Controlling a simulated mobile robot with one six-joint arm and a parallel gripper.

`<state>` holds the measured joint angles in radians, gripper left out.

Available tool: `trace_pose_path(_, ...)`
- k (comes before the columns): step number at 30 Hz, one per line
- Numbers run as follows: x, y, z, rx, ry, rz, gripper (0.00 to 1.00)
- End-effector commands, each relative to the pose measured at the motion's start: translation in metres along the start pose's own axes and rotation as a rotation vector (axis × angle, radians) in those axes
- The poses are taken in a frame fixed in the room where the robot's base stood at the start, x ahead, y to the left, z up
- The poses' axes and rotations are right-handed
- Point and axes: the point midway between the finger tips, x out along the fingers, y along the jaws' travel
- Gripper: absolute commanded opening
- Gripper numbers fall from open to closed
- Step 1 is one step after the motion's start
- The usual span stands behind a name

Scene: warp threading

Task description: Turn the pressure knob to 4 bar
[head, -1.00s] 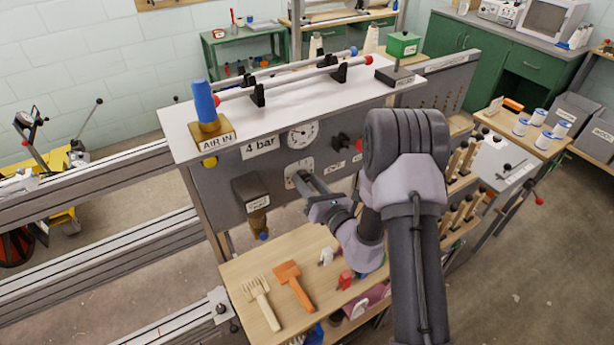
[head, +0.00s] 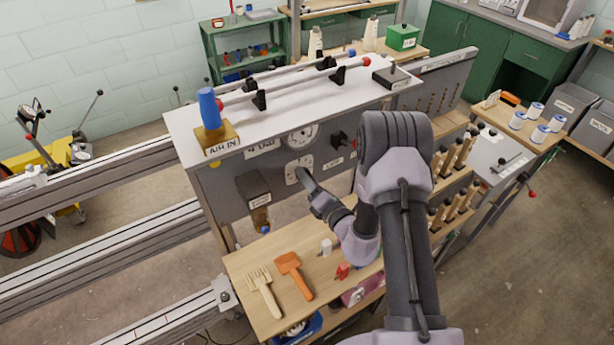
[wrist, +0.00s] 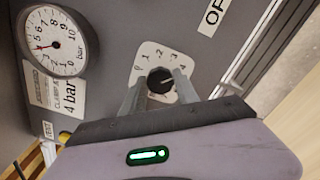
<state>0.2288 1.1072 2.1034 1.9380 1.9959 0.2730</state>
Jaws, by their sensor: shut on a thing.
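The pressure knob (wrist: 160,80) is small, round and black, with a pale mark on its face. It sits on a white dial plate (wrist: 146,54) with printed numbers; the plate also shows in the head view (head: 291,166). My gripper (wrist: 158,88) has one finger on each side of the knob and is shut on it. In the head view my gripper (head: 304,176) reaches the plate and hides the knob. The round gauge (wrist: 50,40) has a red needle pointing left; it also shows in the head view (head: 302,137). A "4 bar" label (wrist: 68,97) is below the gauge.
The grey panel (head: 228,190) carries an AIR IN fitting with a blue top (head: 209,108) and a black knob (head: 338,138) right of the gauge. Below is a wooden shelf (head: 240,262) with a comb (head: 264,291) and an orange brush (head: 294,275).

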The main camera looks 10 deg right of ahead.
Motion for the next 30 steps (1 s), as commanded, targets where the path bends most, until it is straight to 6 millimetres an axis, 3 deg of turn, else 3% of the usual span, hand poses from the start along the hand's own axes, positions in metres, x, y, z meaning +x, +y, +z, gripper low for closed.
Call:
trace_pose_path(14,-0.0002,-0.0004,-0.0003,0.014,0.000,-0.001,0.00)
trace_pose_path(15,-0.0002,-0.0004,-0.0003,0.014,0.000,-0.001,0.38)
trace_pose_path(18,-0.0002,-0.0004,-0.0002,0.014,0.000,-0.001,0.58)
trace_pose_path(30,-0.0085,-0.0006,-0.0001,0.014,0.001,-0.001,0.58)
